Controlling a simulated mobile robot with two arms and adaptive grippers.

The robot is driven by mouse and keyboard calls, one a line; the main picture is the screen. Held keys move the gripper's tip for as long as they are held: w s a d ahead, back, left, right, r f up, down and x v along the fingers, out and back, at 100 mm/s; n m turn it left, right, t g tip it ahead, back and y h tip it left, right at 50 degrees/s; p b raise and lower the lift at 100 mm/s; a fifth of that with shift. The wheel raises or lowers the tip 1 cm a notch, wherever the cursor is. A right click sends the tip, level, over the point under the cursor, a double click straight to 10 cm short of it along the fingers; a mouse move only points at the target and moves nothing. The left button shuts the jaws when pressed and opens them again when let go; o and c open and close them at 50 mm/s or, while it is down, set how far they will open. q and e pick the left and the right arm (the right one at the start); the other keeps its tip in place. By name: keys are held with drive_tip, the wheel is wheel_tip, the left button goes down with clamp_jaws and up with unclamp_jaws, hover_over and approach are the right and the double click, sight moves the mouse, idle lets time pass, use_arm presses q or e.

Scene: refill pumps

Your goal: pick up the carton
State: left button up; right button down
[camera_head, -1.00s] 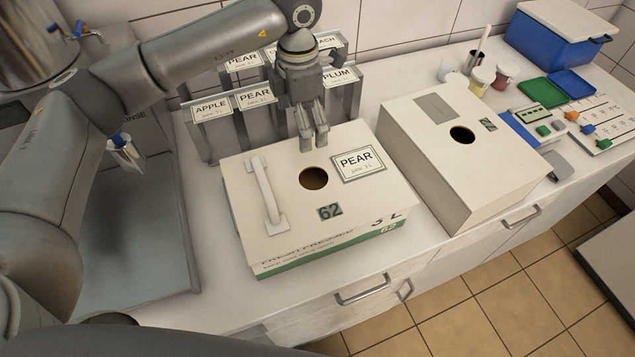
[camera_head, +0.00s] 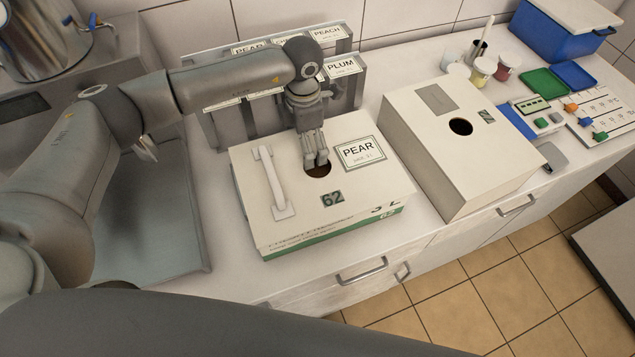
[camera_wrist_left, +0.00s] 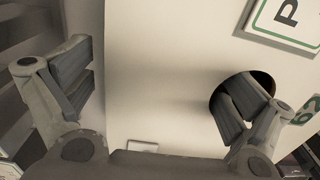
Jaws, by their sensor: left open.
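The white carton (camera_head: 295,207) stands on the counter. It has a green lower band, a PEAR label, a 62 tag, a round hole (camera_head: 318,171) in its top and a pale handle (camera_head: 271,182). My left gripper (camera_head: 315,160) is open and empty, pointing down at the hole. In the left wrist view my left gripper (camera_wrist_left: 160,88) spans the carton's top (camera_wrist_left: 165,60): one finger overlaps the hole (camera_wrist_left: 262,84), the other is past the carton's edge. I cannot tell how deep the fingertips are. My right gripper is not in view.
A second white box (camera_head: 465,150) with a hole stands to the right. Labelled containers, including PLUM (camera_head: 342,67), line the wall behind the carton. A sink (camera_head: 150,215) is at left.

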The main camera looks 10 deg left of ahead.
use_arm(q)
drive_tip(key=c, duration=1.3)
drive_tip(key=shift+c, duration=0.8)
drive_tip(key=shift+r, duration=0.15)
